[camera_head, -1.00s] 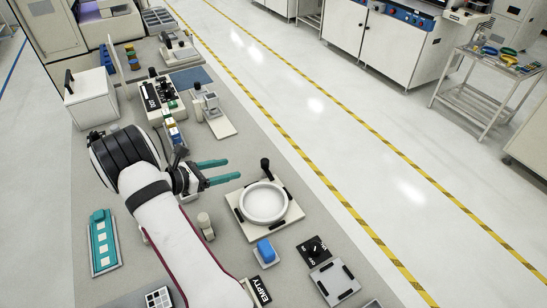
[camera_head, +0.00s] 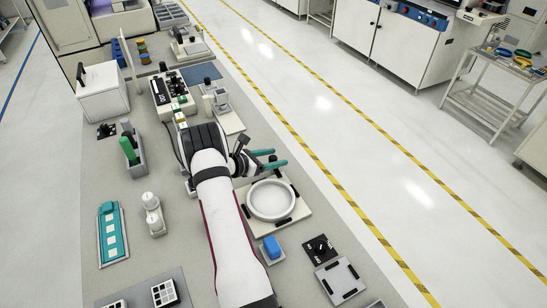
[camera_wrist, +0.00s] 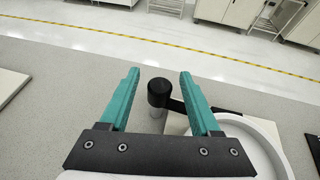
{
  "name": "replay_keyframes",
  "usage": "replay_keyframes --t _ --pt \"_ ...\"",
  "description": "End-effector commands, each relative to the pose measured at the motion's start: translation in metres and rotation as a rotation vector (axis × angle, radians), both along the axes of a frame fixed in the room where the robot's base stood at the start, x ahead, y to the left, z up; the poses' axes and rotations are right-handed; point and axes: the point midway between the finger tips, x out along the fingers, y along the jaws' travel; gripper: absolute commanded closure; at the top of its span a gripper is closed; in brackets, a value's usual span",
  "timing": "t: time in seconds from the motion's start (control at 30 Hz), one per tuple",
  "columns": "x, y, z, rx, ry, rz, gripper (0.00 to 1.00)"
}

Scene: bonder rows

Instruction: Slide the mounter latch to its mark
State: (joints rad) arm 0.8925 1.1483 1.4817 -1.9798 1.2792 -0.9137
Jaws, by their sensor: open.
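The mounter is a pale square plate (camera_head: 300,212) with a white ring (camera_head: 271,216) on it; the ring also shows in the wrist view (camera_wrist: 262,135). Its latch is a black round knob (camera_wrist: 159,92) on a dark arm (camera_wrist: 198,108) at the plate's far edge. My gripper (camera_head: 279,157) has teal fingers and is open above that edge. In the wrist view the knob stands between the spread fingers (camera_wrist: 160,74), with a gap on each side. In the head view my fingers mostly hide the knob. I cannot make out which mark belongs to the latch.
A blue block (camera_head: 272,248) and a black dial panel (camera_head: 319,249) stand near the plate's front. A green lever (camera_head: 129,150) and a teal strip tray (camera_head: 112,233) lie left of my arm. Small instruments (camera_head: 220,100) stand behind. The floor right of the bench is open.

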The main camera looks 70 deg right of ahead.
Motion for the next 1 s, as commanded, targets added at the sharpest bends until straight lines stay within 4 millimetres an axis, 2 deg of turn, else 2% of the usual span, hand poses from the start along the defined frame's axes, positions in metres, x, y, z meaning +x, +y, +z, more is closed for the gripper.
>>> replay_keyframes --t 0.03,0.3,0.4,0.57,0.8,1.0 --pt "0.0001 0.0001 0.0000 0.000 0.000 0.000 0.38" --pt "0.0000 0.0003 0.0001 0.000 0.000 -0.001 0.87" --pt "0.0000 0.0004 0.0002 0.000 0.000 -0.001 1.00" --pt "0.0002 0.0003 0.0002 -0.001 0.000 -0.007 1.00" --pt "0.0000 -0.0007 0.0004 -0.006 0.000 -0.193 1.00" --pt "-0.0005 0.0006 0.0005 -0.001 0.001 -0.243 1.00"
